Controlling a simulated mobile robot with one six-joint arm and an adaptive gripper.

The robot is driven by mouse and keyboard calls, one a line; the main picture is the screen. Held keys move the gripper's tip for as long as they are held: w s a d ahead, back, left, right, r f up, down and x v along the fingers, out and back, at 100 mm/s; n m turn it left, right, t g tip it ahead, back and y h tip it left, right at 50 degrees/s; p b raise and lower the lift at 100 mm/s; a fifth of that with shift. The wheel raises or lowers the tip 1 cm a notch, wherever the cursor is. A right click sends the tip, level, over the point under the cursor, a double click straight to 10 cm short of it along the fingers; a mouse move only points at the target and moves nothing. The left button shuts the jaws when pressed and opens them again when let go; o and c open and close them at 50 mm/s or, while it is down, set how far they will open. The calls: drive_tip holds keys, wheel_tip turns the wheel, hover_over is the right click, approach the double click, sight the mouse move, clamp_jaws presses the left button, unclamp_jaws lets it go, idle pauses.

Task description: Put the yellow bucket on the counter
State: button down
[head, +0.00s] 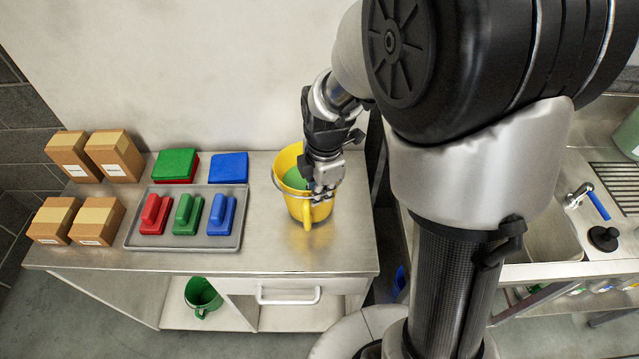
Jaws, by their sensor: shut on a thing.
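The yellow bucket (289,166) is at the right end of the steel counter (330,250), upright, with its wire handle around it. Something green (294,179) shows inside it. My gripper (321,192) is at the bucket's right front rim, pointing down, and is shut on that rim. The fingers hide part of the rim. From this view I cannot tell whether the bucket's base touches the counter.
A grey tray (185,242) with red, green and blue handled pads is left of the bucket. A green bucket (203,296) is on the shelf below. A sink unit (556,235) is at right.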

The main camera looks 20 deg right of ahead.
drive_tip(key=shift+w+f, duration=0.1)
drive_tip(key=shift+f, duration=0.5)
drive_tip(key=c, duration=2.2)
unclamp_jaws()
drive_tip(key=o, duration=0.4)
drive_tip(key=shift+o, duration=0.2)
wheel_tip(320, 180, up, 12)
drive_tip(key=s+p, duration=0.1)
drive_tip(key=p, duration=0.3)
drive_tip(key=s+r+m+t, duration=0.1)
drive_tip(key=s+r+m, duration=0.3)
drive_tip(key=s+m, duration=0.4)
drive_tip(key=s+r+m+t, duration=0.2)
drive_tip(key=s+r+m, duration=0.3)
drive_tip(key=s+m, duration=0.4)
drive_tip(key=shift+s+a+m+t, duration=0.3)
drive_tip(key=shift+a+m, duration=0.05)
drive_tip(key=shift+m, duration=0.65)
